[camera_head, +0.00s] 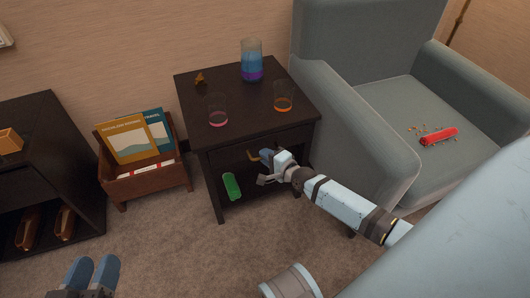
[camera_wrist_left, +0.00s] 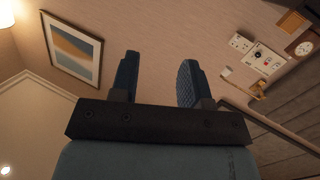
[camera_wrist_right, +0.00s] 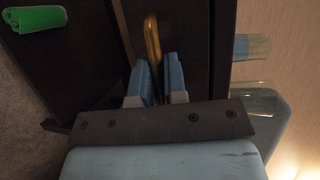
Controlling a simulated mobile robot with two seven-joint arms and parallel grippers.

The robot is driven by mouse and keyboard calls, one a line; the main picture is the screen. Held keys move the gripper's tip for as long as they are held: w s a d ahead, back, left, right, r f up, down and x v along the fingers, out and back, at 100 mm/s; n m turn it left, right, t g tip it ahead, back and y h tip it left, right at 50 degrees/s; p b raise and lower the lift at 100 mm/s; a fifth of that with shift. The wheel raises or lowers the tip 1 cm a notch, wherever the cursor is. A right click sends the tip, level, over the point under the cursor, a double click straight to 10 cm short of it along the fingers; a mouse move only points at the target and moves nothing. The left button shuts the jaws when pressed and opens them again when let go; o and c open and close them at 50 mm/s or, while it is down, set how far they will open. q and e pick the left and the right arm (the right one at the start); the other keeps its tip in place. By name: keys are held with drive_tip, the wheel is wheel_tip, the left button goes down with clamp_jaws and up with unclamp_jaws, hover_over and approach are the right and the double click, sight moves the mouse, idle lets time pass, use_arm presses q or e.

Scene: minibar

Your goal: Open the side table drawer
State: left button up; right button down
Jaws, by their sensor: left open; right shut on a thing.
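The dark wood side table (camera_head: 190,90) stands in the middle of the head view. Its drawer front (camera_head: 228,157) is under the top, partly hidden by my right gripper. The drawer looks about closed; I cannot tell whether there is a small gap. My right gripper (camera_head: 265,157) is shut on the brass drawer handle (camera_head: 252,157). In the right wrist view the handle (camera_wrist_right: 152,42) runs between the blue fingers (camera_wrist_right: 159,78). My left gripper (camera_head: 93,271) is open and empty at the lower left, far from the table; the left wrist view shows its spread fingers (camera_wrist_left: 157,80).
A pitcher (camera_head: 252,62), two glasses (camera_head: 218,111) (camera_head: 283,97) and a small brown object (camera_head: 200,79) stand on the table. A grey armchair (camera_head: 350,130) is close on the right, a magazine box (camera_head: 147,185) on the left.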

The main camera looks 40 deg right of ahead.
use_arm(q)
wheel_tip(320, 180, up, 10)
drive_tip(key=n+t+p, duration=0.1)
drive_tip(key=t+p, duration=0.3)
drive_tip(key=p, duration=0.3)
drive_tip(key=shift+a+f+g+y+p, duration=0.25)
drive_tip(key=shift+a+f+g+y, duration=0.1)
drive_tip(key=shift+f, duration=0.45)
drive_tip(key=shift+a+f+g+y+p, duration=0.3)
drive_tip(key=shift+a+f, duration=0.1)
drive_tip(key=shift+f, duration=0.4)
drive_tip(key=shift+a+f+g+y+p, duration=0.25)
drive_tip(key=shift+a+f+g, duration=0.1)
drive_tip(key=shift+f, duration=0.45)
use_arm(e)
drive_tip(key=s+a, duration=0.2)
drive_tip(key=s, duration=0.8)
drive_tip(key=s+a, duration=0.3)
drive_tip(key=s, duration=0.7)
drive_tip(key=shift+s, duration=0.25)
drive_tip(key=c, duration=1.2)
unclamp_jaws()
use_arm(q)
drive_tip(key=shift+s, duration=0.1)
